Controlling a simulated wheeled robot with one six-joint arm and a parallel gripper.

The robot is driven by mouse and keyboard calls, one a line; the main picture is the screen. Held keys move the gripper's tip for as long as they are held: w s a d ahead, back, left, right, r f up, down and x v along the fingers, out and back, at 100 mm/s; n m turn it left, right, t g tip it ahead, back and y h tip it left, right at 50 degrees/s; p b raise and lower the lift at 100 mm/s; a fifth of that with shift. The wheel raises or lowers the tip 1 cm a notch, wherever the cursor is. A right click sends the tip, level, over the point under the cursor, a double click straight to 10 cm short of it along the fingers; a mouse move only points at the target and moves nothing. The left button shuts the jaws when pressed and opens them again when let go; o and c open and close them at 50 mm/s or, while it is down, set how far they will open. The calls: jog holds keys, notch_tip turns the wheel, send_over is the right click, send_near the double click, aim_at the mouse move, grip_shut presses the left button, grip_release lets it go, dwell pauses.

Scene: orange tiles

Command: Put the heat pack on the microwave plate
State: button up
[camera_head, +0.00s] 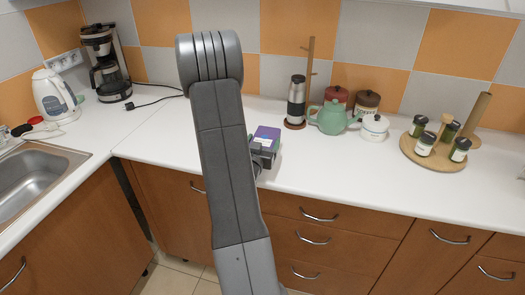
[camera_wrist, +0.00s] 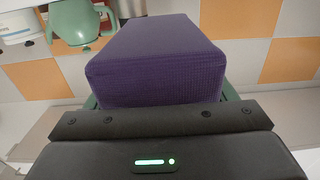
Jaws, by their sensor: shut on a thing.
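The heat pack is a purple, block-shaped pack (camera_head: 267,134) near the counter's front edge, partly hidden by my arm in the head view. My gripper (camera_head: 263,152) is shut on it. In the wrist view the heat pack (camera_wrist: 155,60) fills the space between the fingers (camera_wrist: 160,98), with its ribbed purple end facing the camera. Only slim greenish finger edges show at its two sides. How high the pack is above the counter is hard to tell. Neither a microwave nor its plate is in view.
Behind and right of the pack stand a pepper mill (camera_head: 296,102), a green teapot (camera_head: 331,118), canisters (camera_head: 367,104) and a white sugar pot (camera_head: 374,128). A round spice board (camera_head: 412,151) is further right. A kettle (camera_head: 54,96), coffee maker (camera_head: 106,65) and sink (camera_head: 35,170) are left.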

jog(key=shift+f, duration=1.7)
jog(key=shift+f, duration=0.2)
jog(key=o, duration=1.4)
jog(key=shift+r, duration=0.25)
